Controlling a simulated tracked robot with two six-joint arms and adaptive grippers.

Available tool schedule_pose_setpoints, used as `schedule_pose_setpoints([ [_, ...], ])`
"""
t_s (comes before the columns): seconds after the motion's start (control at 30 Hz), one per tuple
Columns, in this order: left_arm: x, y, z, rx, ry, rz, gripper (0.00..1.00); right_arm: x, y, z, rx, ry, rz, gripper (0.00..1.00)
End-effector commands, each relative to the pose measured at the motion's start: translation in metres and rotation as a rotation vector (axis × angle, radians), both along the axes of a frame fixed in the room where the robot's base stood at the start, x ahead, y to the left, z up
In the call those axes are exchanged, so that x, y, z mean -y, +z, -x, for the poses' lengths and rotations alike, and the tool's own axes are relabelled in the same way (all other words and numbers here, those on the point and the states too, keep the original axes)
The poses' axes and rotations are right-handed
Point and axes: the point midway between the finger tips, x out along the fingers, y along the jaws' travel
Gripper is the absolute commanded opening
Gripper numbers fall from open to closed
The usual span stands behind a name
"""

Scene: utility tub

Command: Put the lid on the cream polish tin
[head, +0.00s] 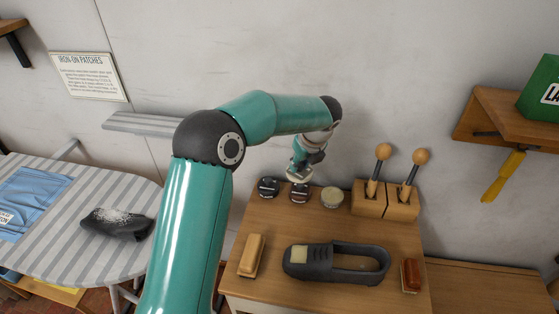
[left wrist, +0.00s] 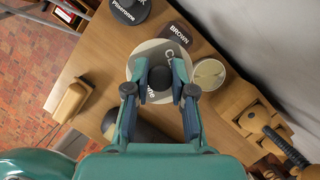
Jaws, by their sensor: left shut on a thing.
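The cream polish tin (head: 332,197) stands open on the wooden top, its pale contents showing; it also shows in the left wrist view (left wrist: 209,74), right of the held lid. My left gripper (head: 301,172) is shut on the black knob of a pale round lid, which shows as a wide disc with partly hidden lettering in the left wrist view (left wrist: 150,58). The gripper (left wrist: 160,88) holds the lid to the left of the open tin, over or near a dark tin (head: 299,195). The lid and tin are apart. My right gripper is not in view.
A black-lidded tin (head: 268,187) stands at the left. A wooden block (head: 384,205) with two knobbed tools is close to the right of the cream tin. A dark shoe (head: 310,263) lies in front, between a pale brush (head: 251,256) and a reddish one (head: 411,275). The wall is behind.

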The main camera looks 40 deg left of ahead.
Motion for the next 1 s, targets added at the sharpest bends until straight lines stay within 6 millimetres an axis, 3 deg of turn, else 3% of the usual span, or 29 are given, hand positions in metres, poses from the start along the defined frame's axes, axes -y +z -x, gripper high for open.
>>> schedule_pose_setpoints([
  [0.2, 0.038, -0.028, -0.05, 0.004, -0.279, -0.004, 0.02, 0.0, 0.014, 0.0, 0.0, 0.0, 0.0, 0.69],
  [0.4, 0.064, -0.048, -0.078, 0.014, -0.46, -0.014, 0.02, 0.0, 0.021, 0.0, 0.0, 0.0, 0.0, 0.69],
  [0.67, 0.075, -0.059, -0.089, 0.02, -0.539, -0.021, 0.02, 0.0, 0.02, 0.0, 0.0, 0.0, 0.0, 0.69],
  [1.0, 0.074, -0.083, -0.089, 0.02, -0.538, -0.021, 0.02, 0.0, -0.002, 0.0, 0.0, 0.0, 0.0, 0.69],
])
